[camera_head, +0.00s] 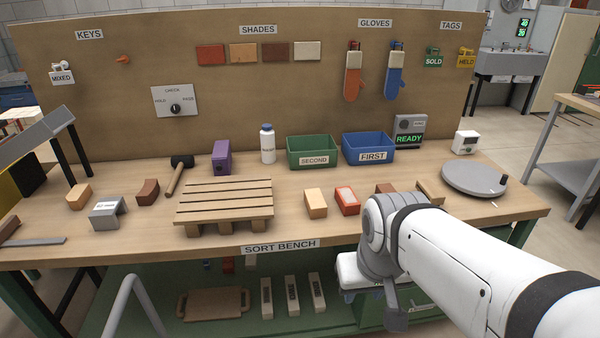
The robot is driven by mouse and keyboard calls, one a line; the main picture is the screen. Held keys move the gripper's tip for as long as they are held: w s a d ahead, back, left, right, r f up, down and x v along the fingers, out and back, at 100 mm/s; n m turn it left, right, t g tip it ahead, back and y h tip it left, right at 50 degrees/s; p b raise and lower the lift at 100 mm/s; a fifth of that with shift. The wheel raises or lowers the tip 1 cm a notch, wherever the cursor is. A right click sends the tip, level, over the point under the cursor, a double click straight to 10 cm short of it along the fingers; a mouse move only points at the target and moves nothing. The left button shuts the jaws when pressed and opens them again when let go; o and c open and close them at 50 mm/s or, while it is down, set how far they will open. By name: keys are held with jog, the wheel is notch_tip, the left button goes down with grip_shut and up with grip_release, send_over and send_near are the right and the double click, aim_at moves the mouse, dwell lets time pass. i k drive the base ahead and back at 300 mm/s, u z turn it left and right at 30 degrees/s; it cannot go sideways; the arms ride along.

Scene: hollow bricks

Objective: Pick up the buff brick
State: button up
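The block that best matches a buff brick is a light tan one (316,203) on the front half of the bench, just right of the wooden pallet. An orange-red brick (347,201) with a paler top stands close on its right. My white arm comes in from the lower right, and its grey joint is at the bench's front edge, right of both bricks. A dark grey part of my arm hangs below that joint. I cannot make out my gripper's fingers or whether they are open. Nothing of mine touches the tan brick.
The slatted pallet (225,202) is empty. A green SECOND bin (312,160) and a blue FIRST bin (368,156) stand behind. A mallet (179,176), bottle (267,143), purple block (221,158) and grey turntable (474,178) also stand here.

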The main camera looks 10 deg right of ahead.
aim_at(314, 201)
jog(key=i, duration=0.9)
jog(key=u, duration=0.05)
